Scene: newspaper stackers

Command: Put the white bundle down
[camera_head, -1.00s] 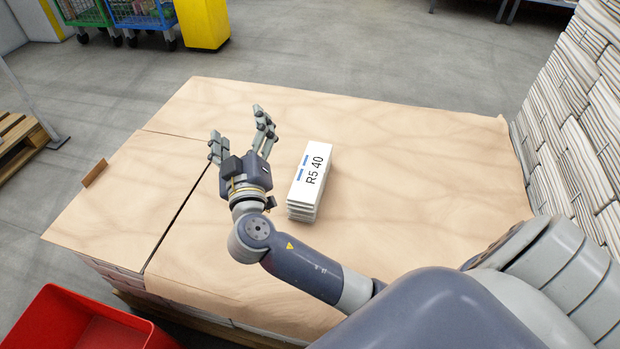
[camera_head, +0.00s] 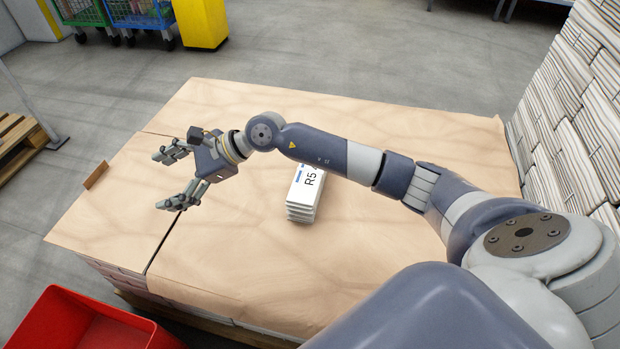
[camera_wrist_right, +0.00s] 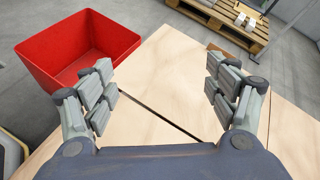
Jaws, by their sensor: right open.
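The white bundle (camera_head: 302,204) rests on the brown paper sheet (camera_head: 400,240) that covers the stack in front of me. Its top label reads "R5", with the rest hidden under my right forearm. My right gripper (camera_head: 168,179) is open and empty, to the left of the bundle and above the sheet, pointing left. In the right wrist view its fingers (camera_wrist_right: 165,92) are spread wide with only brown paper between them. The bundle does not show in that view. My left gripper is in no view.
A red bin (camera_head: 90,325) stands at the lower left; it also shows in the right wrist view (camera_wrist_right: 75,45). A wooden pallet (camera_head: 22,140) is at the left. Tall newspaper stacks (camera_head: 580,110) rise at the right. A yellow bin (camera_head: 203,22) and wheeled carts stand behind. Much of the sheet is clear.

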